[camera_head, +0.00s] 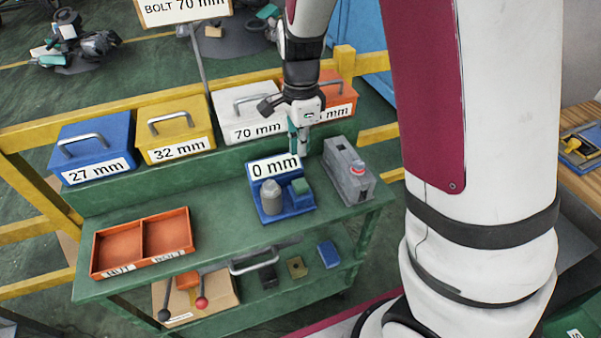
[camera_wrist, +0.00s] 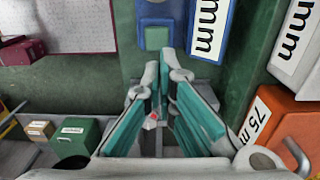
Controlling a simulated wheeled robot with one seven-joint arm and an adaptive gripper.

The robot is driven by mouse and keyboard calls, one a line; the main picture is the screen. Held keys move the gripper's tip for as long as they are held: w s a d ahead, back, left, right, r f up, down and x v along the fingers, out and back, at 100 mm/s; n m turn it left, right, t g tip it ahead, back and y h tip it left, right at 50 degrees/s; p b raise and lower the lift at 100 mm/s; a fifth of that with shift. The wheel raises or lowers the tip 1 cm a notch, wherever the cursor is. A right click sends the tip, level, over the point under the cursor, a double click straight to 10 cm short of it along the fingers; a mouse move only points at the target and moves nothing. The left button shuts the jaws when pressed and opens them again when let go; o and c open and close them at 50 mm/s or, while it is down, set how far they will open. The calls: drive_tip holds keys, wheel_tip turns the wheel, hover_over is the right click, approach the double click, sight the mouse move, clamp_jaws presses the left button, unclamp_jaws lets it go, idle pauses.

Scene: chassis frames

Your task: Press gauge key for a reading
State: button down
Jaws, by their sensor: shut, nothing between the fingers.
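The blue gauge (camera_head: 292,209) stands on the green bench, its display (camera_head: 274,168) reading "0 mm". A grey cylinder (camera_head: 271,198) and a green block (camera_head: 300,191) sit on its base. I cannot tell which part is the key. My gripper (camera_head: 304,152) is shut and empty, above the bench behind the gauge and box. The gauge (camera_wrist: 154,12) is beyond the fingertips.
Blue (camera_head: 95,145), yellow (camera_head: 175,132), white (camera_head: 245,115) and orange (camera_head: 335,98) labelled boxes stand along the raised back shelf, close to my gripper. An orange two-part tray (camera_head: 143,242) is at the front left. The bench between tray and gauge is clear.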

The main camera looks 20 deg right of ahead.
sight(301, 183)
wheel_tip(301, 183, down, 9)
drive_tip(key=shift+f, duration=0.15)
idle(0.4)
drive_tip(key=shift+f+b, duration=0.3)
drive_tip(key=shift+f, duration=0.6)
drive_tip(key=shift+s+f, duration=0.2)
drive_tip(key=shift+f, duration=0.15)
drive_tip(key=shift+r+p, duration=0.35)
drive_tip(key=shift+r, duration=0.15)
wheel_tip(301, 183, up, 14)
drive_tip(key=p, duration=0.2)
drive_tip(key=shift+w, duration=0.25)
